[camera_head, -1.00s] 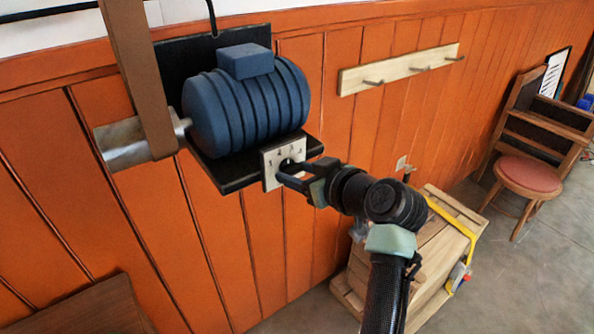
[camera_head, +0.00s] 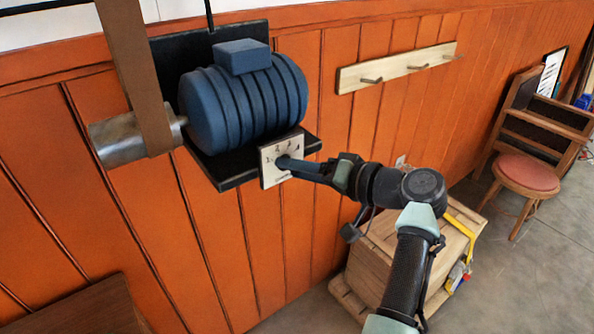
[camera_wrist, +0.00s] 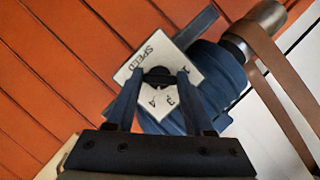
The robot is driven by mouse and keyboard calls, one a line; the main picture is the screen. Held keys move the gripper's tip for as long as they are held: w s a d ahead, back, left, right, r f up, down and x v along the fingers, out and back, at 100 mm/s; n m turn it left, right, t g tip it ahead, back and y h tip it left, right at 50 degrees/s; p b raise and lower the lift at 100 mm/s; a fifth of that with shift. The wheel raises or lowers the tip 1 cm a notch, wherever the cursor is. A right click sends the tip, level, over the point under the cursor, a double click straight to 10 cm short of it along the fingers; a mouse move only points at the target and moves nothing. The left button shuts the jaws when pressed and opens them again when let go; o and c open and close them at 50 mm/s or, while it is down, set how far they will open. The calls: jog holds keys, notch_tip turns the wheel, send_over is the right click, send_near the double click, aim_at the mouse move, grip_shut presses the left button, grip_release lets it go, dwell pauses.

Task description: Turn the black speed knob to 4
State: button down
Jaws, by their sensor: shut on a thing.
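The black speed knob (camera_wrist: 157,77) sits in the middle of a white dial plate (camera_wrist: 160,50) marked SPEED. The plate also shows in the head view (camera_head: 270,179), on the front edge of a black shelf. My gripper (camera_wrist: 158,75) has one finger on each side of the knob and is shut on it. In the head view my gripper (camera_head: 284,163) reaches the plate from the right and hides most of the knob. In the wrist view the numerals 3 and 4 show between and beside the fingers. I cannot tell which number the knob points to.
A blue ribbed motor (camera_head: 240,105) stands on the black shelf (camera_head: 238,172) above the plate. A brown belt (camera_head: 135,75) runs over a metal pulley (camera_head: 112,143) at its left. A peg rail (camera_head: 397,67), a wooden crate (camera_head: 383,265) and a chair (camera_head: 528,172) are to the right.

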jog(key=shift+m+y, duration=0.4)
jog(key=shift+m, duration=0.4)
jog(key=shift+c, duration=1.4)
grip_release()
jog(key=b+v, duration=0.4)
jog(key=v, duration=0.9)
